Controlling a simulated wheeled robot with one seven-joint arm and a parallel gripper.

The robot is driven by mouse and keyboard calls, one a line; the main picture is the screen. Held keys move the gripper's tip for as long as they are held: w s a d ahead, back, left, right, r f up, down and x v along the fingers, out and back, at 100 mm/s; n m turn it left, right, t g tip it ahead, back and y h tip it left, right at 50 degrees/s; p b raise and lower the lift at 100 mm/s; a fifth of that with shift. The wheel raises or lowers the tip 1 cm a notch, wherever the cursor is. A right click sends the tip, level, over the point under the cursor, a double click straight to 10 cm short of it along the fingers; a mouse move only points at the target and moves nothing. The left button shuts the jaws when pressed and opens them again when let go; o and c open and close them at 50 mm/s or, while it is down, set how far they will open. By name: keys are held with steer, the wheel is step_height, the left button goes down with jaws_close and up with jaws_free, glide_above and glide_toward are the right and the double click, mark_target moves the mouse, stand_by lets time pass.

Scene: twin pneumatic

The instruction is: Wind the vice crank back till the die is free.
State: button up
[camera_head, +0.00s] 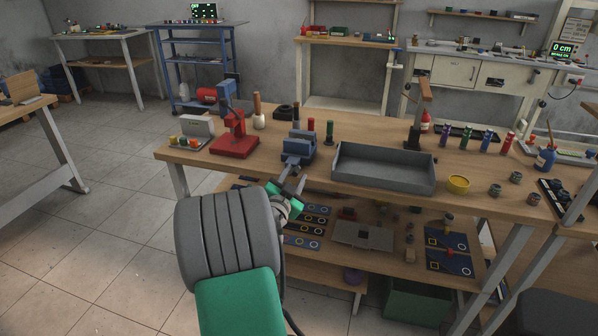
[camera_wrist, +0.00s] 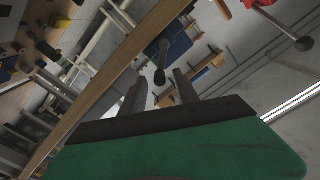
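The blue vice (camera_head: 298,148) stands at the front edge of the workbench (camera_head: 365,195), left of the grey tray. My gripper (camera_head: 292,186) is just in front of it, below the vice's front end. In the wrist view my gripper (camera_wrist: 160,80) has its two dark fingers apart. A dark rod with a rounded end, which looks like the crank (camera_wrist: 161,62), shows in line with the gap between them. I cannot tell whether it lies between the fingers or beyond them. I see no contact. The die cannot be made out in either view.
A red press (camera_head: 234,143) stands left of the vice. A lower shelf holding several parts lies beneath the bench top. The floor (camera_head: 110,230) at left is clear.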

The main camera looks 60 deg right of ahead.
mark_target(298, 168)
steer(key=d, duration=0.3)
steer(key=w+d, duration=0.1)
steer(key=d, duration=0.1)
steer(key=shift+d, duration=0.15)
jaws_close()
